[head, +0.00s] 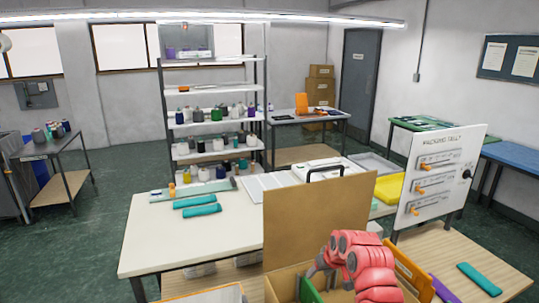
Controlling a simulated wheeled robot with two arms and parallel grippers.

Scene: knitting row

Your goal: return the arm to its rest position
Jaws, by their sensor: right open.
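My right arm, with its pink-red rounded links, shows at the bottom right of the head view, over the open-topped box on the near table. My right gripper (322,271) is small and partly hidden by these links and the box's edges. It is open, and I see nothing held in it. The cardboard box (315,215) has a tall tan back panel standing behind the gripper. My left arm and left gripper are not in view.
A white table (150,235) with teal pieces (195,201) stands behind the box. A white packing tally board (437,180) stands close to the right of the arm. A teal piece (479,279) lies on the wooden table (455,248). Shelves (212,125) stand farther back.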

